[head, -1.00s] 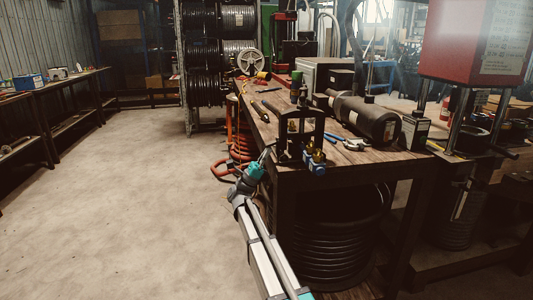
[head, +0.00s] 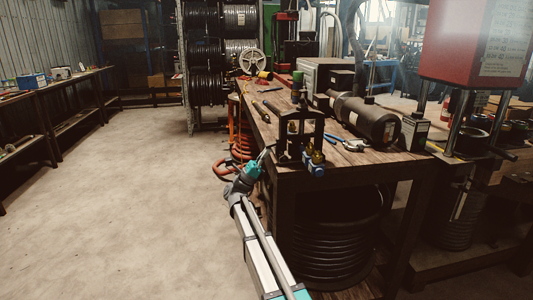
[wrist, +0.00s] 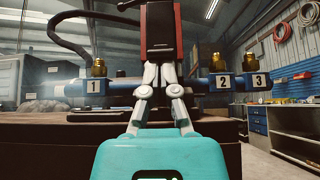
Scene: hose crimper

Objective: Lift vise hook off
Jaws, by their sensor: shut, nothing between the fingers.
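A black upright vise frame (head: 300,138) stands on the near left corner of the wooden bench, with brass fittings (head: 318,157) and a blue end piece beside it. I cannot make out the hook on it at this size. My gripper (head: 266,152) is shut and empty, at the left side of the frame near the bench edge; I cannot tell whether it touches the frame. In the wrist view my gripper (wrist: 160,58) is closed in the middle, covering part of a blue bar (wrist: 122,88) with brass fittings and labels 1, 2 and 3.
The wooden bench (head: 272,132) holds a dark cylinder (head: 375,121) and hand tools. Orange hose (head: 240,137) hangs at its left side, and coiled black hose (head: 335,245) lies below. Open floor (head: 130,200) lies to the left. A red machine (head: 482,38) stands at the right.

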